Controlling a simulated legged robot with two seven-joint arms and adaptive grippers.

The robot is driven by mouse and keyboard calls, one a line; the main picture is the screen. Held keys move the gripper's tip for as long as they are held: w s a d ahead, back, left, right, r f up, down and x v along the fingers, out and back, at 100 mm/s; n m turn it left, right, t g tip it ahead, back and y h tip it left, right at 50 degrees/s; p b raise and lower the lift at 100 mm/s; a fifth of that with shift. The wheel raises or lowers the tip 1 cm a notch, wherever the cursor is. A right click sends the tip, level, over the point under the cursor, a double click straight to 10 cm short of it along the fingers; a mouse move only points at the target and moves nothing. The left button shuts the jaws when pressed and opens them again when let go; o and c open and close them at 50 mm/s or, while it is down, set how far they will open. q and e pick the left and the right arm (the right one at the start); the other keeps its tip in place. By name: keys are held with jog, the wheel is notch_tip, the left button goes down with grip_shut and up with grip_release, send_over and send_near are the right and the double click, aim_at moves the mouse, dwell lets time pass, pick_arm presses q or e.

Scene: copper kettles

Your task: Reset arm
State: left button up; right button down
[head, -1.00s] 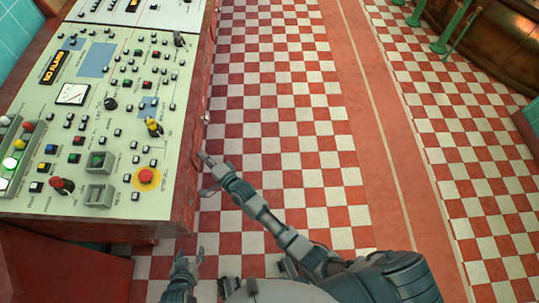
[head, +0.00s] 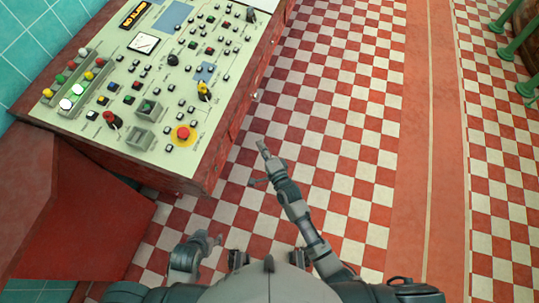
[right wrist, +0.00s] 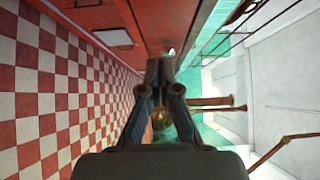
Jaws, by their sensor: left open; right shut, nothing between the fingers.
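My right arm reaches forward over the floor in the head view, with my right gripper (head: 263,148) beyond the near right corner of the control console (head: 172,176). The right gripper is shut and empty, apart from the console. In the right wrist view the shut fingers (right wrist: 160,66) point toward a red surface. My left gripper (head: 208,238) is low in the head view, close to my body, open and empty over the floor.
The console's pale panel carries several knobs and buttons, with a red emergency button (head: 183,133) at its near right. A red bench-like block (head: 85,215) stands at the left. Checkered floor (head: 330,130) lies clear to the right. Green posts (head: 512,38) stand at far right.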

jog(key=s+d+f+n+g+h+p, duration=0.25)
jog(key=s+d+f+n+g, duration=0.2)
jog(key=s+f, duration=0.35)
jog(key=s+d+f+n+g+h+p, duration=0.1)
jog(key=s+d+f+n+g+p, duration=0.2)
jog(key=s+d+f, duration=0.35)
pick_arm(q)
jog(key=s+a+f+g+p, duration=0.1)
jog(key=s+f, duration=0.2)
jog(key=f, duration=0.7)
jog(key=s+a+f+g+p, duration=0.1)
jog(key=s+f, duration=0.3)
jog(key=f, duration=0.6)
jog(key=shift+s+a+f+g+p, duration=0.2)
jog(key=shift+a+g+p, duration=0.05)
jog(key=shift+g+p, duration=0.3)
pick_arm(e)
jog(key=s+d+f+n+g+h, duration=0.1)
jog(key=s+d+f+n+g, duration=0.1)
jog(key=s, duration=0.6)
jog(key=s+d+f+n+g+h, duration=0.1)
jog(key=s+d+f+n+g, duration=0.1)
jog(key=s+d+f, duration=0.3)
jog(key=s+d+f+n+g+h, duration=0.2)
jog(key=s+d+f+n+g, duration=0.1)
jog(key=s, duration=0.7)
jog(key=shift+s+d+f, duration=0.35)
jog(key=shift+d+f, duration=0.25)
jog(key=shift+f, duration=0.7)
